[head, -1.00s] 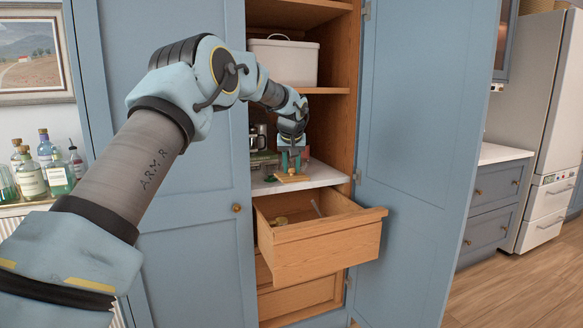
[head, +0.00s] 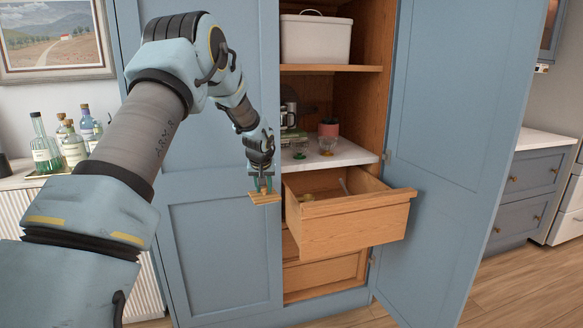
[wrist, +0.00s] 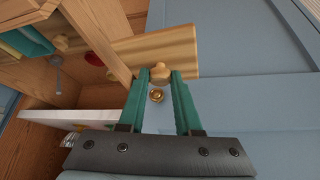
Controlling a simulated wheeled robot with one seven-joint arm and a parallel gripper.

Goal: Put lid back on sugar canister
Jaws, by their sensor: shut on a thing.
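My gripper (head: 263,184) is shut on the knob of a flat, light wooden lid (head: 265,199). It holds the lid in the air in front of the closed left cupboard door, left of the open drawer. In the wrist view, the green fingers (wrist: 160,76) are on either side of the lid's round knob, and the lid (wrist: 180,50) shows as a pale wooden board beyond them. I cannot make out a sugar canister in either view.
The open drawer (head: 350,222) juts out and holds small items. Above it, a white shelf (head: 345,155) carries glasses (head: 327,146) and a pink pot (head: 329,128). The open right door (head: 450,130) bounds the right side. Bottles (head: 74,146) stand at left.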

